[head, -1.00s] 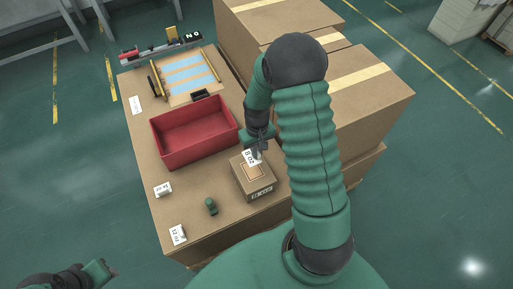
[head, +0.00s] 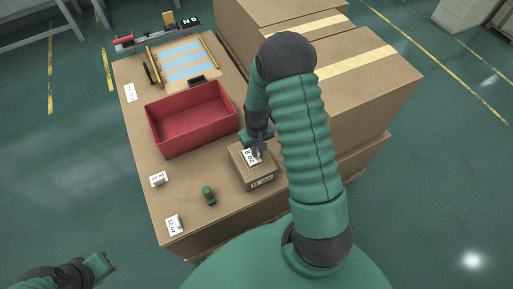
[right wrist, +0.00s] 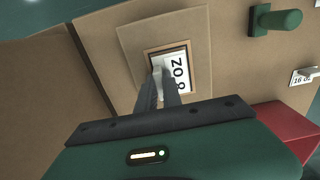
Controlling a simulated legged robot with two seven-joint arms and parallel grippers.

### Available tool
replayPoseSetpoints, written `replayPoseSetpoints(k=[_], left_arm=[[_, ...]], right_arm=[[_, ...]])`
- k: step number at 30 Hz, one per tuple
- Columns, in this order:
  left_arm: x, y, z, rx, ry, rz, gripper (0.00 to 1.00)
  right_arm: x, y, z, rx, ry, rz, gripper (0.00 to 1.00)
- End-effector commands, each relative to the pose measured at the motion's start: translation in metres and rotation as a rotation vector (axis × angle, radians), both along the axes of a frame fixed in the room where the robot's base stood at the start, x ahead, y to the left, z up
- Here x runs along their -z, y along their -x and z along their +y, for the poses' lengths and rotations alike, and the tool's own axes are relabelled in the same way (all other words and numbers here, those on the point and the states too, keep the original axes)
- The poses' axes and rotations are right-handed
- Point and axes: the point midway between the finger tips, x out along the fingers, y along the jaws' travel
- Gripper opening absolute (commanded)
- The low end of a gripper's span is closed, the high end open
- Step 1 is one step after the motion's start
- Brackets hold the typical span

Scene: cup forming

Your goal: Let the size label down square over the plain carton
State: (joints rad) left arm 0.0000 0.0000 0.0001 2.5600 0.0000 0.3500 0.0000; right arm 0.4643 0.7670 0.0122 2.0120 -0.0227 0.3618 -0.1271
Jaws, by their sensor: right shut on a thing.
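The plain carton (head: 264,183) stands on the brown bench near its right front edge. It also shows in the right wrist view (right wrist: 200,22), with a tan-outlined square on its top. My right gripper (head: 258,151) is shut on the white "8 OZ" size label (right wrist: 178,68). The label is over the outlined square, close to the carton top. I cannot tell whether it touches. The fingers (right wrist: 163,82) cover part of the label and the square. My left gripper (head: 105,265) is at the lower left, away from the bench; its jaws are unclear.
A red bin (head: 192,122) is behind and left of the carton. A blue-striped board (head: 184,65) is at the back. Large boxes (head: 355,95) stand at the right.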

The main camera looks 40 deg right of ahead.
Motion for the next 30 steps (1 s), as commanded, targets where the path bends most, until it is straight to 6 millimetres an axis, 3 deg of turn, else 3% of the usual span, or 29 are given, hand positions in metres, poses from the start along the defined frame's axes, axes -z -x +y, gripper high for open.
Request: replayPoseSetpoints(k=[19, 20, 25, 30], left_arm=[[0.0024, 0.0, 0.0, 0.0, 0.0, 0.0, 0.36], [0.0023, 0.0, 0.0, 0.0, 0.0, 0.0, 0.36], [0.0024, 0.0, 0.0, 0.0, 0.0, 0.0, 0.36], [0.0024, 0.0, 0.0, 0.0, 0.0, 0.0, 0.36]], right_arm=[[0.0065, 0.0002, 0.0001, 0.0, 0.0, 0.001, 0.0], [0.0065, 0.0001, 0.0, 0.0, 0.0, 0.0, 0.12], [0.0063, 0.0001, 0.0, 0.0, 0.0, 0.0, 0.35], [0.0062, 0.0, 0.0, 0.0, 0.0, 0.0, 0.35]])
